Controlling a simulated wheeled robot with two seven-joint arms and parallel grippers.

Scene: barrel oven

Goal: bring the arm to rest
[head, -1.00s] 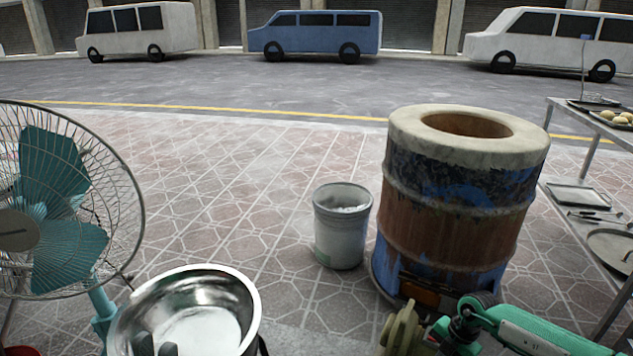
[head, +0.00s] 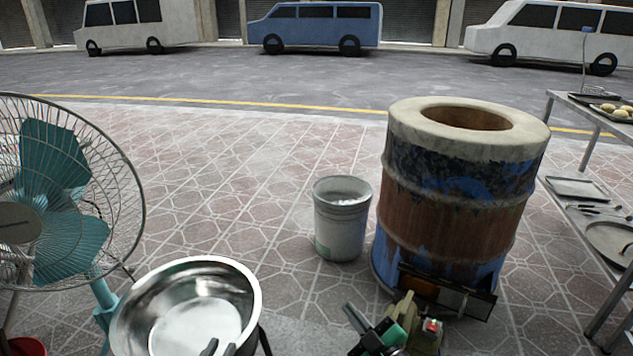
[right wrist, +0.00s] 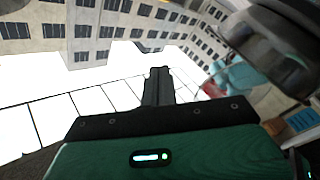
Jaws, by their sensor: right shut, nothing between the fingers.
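My right gripper (head: 353,314) is at the bottom centre of the head view, in front of the barrel oven (head: 450,205) and to its left. Its dark fingers point up and left, away from the oven. In the right wrist view its fingers (right wrist: 158,85) are shut together with nothing between them. My left gripper (head: 218,348) shows only as two dark fingertips at the bottom edge, with a small gap between them. They appear in front of the metal bowl (head: 142,312), and I see nothing held; the rest of this gripper is out of frame.
A pale bucket (head: 340,235) stands left of the oven. A fan (head: 60,200) stands at the left. A metal rack (head: 590,150) with trays is at the right edge. The tiled paving (head: 240,180) between fan and bucket is clear.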

